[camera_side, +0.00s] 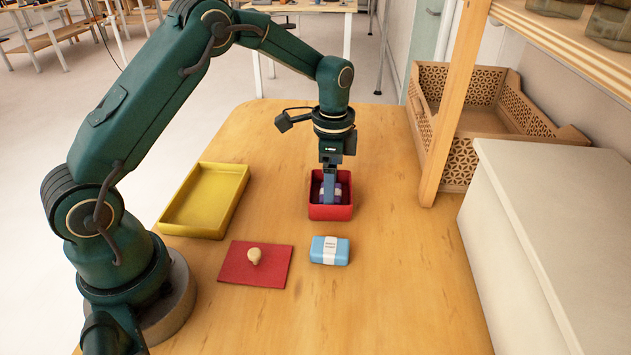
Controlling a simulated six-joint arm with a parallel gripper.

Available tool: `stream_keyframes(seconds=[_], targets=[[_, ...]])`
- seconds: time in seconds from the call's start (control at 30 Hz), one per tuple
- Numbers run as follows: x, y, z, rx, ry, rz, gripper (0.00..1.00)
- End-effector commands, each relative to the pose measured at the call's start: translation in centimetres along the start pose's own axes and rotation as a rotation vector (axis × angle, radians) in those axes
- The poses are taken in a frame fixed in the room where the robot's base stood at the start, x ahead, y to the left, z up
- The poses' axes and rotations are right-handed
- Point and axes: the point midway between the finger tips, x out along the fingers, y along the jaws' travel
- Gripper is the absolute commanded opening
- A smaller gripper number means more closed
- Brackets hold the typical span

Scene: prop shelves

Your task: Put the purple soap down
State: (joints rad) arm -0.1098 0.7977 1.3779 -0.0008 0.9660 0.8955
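The purple soap (339,195) sits inside a small red box (330,212) on the wooden table, partly hidden by my gripper and the box walls. My gripper (330,190) points straight down into the box, with its fingers at the soap. One finger shows in front of the soap. I cannot tell from this side whether the fingers are closed on it or whether the soap rests on the box floor.
A blue soap with a white band (329,250) lies in front of the box. A red mat (242,274) with a small beige object (254,256) and an empty yellow tray (167,220) lie left. A wooden post (453,110), a patterned crate (458,165) and a white box (515,255) stand right.

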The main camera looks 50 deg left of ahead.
Motion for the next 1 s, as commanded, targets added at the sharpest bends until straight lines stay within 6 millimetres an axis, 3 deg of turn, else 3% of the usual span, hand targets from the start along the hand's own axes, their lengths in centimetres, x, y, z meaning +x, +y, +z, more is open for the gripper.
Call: stream_keyframes(seconds=[0.23, 0.37, 0.8, 1.0], targets=[[-0.1, 0.0, 0.0, 0.0, 0.0, -0.001, 0.89], [-1.2, -0.1, -0.1, 0.0, 0.002, -0.003, 0.89], [-10.1, -0.1, -0.1, 0.0, 0.003, -0.004, 0.89], [-11.8, -0.1, -0.1, 0.0, 0.001, -0.001, 0.89]])
